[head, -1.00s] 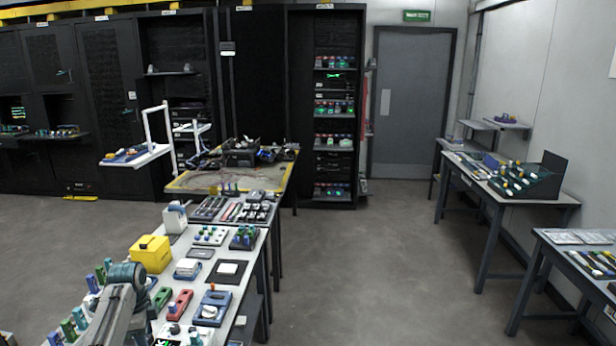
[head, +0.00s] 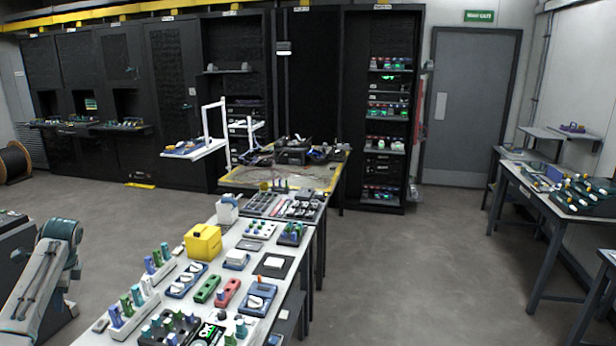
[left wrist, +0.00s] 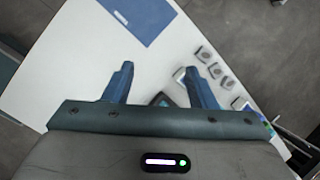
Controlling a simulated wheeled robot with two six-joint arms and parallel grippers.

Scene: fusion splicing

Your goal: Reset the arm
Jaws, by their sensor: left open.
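My left gripper (left wrist: 160,88) shows in the left wrist view with its two blue fingers apart and nothing between the tips. Below it is a white tabletop (left wrist: 90,60) with a blue mat (left wrist: 143,15) and several small grey blocks (left wrist: 212,62). In the head view my left arm (head: 45,270) is at the lower left, to the left of the long workbench and apart from it. Its gripper fingers are not clear in that view. My right gripper is in neither view.
The workbench (head: 205,326) carries a yellow box (head: 203,242) and several small fixtures. Black cabinets (head: 110,85) line the back wall. Side tables (head: 533,192) stand at the right. Grey floor (head: 420,260) is open between the workbench and the side tables.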

